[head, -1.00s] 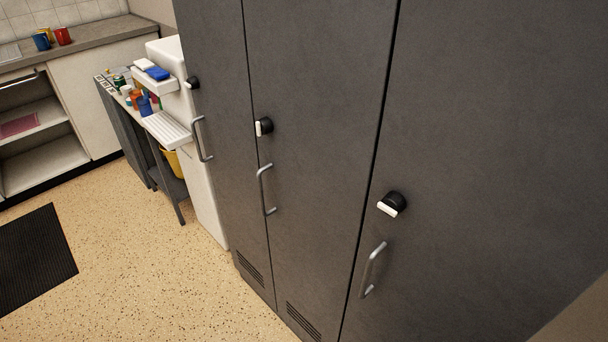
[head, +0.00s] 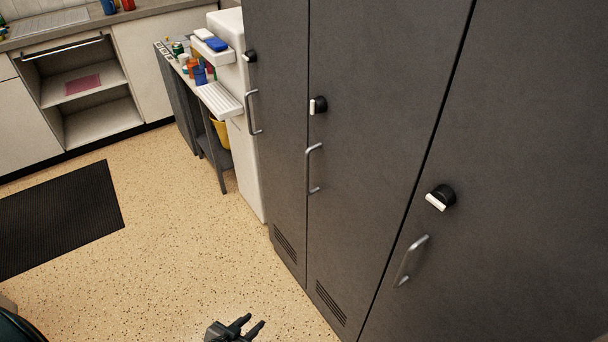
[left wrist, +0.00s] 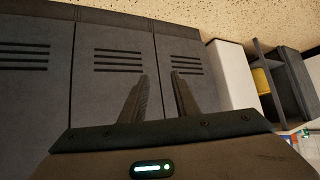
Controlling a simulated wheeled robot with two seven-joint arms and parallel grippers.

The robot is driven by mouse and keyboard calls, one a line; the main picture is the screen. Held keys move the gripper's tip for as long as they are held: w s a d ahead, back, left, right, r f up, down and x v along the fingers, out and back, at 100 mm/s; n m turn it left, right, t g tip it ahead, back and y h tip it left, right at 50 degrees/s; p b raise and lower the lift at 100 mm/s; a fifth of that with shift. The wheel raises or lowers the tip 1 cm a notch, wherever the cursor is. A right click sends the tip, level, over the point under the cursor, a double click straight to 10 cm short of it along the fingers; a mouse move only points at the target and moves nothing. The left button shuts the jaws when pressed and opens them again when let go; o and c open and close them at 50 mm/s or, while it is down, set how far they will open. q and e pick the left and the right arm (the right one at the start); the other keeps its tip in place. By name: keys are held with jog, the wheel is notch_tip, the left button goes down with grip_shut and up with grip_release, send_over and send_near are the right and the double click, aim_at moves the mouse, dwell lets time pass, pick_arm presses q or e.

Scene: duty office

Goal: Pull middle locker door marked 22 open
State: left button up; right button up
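Three dark grey locker doors stand side by side on the right in the head view. The middle door (head: 368,150) is closed, with a black knob with a white lever (head: 318,105) and a metal bar handle (head: 311,168). I see no number on it. It also shows in the left wrist view (left wrist: 108,88), with vent slots. My left gripper (head: 254,324) is at the bottom of the head view, low in front of the lockers and apart from the handle. In the left wrist view its two fingers (left wrist: 160,95) are spread with nothing between them. My right gripper is out of view.
The near locker door (head: 500,200) and far locker door (head: 275,130) are closed, each with a knob and handle. A white unit (head: 250,165) and a shelf with several small items stand beyond. A black mat (head: 60,215) lies on the otherwise clear floor.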

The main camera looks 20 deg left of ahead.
pick_arm(q)
jog(key=w+a+r+t+h, duration=0.1)
jog(key=w+a+r+t, duration=0.15)
jog(key=r, duration=0.45)
jog(key=w+a+r+t, duration=0.1)
jog(key=w+r, duration=0.3)
jog(key=r, duration=0.4)
jog(key=d+r+m+t+h, duration=0.1)
jog(key=d+r+h, duration=0.1)
jog(key=r, duration=1.1)
jog(key=w+d+r+m+t+h, duration=0.1)
jog(key=d+r+m+t+h, duration=0.1)
jog(key=r, duration=1.1)
jog(key=shift+w+r+h+p, duration=0.3)
jog(key=shift+h+p, duration=0.1)
jog(key=shift+h, duration=0.4)
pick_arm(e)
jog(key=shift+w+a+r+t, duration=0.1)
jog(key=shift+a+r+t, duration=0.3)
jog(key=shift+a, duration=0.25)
pick_arm(q)
jog(key=shift+w, duration=0.15)
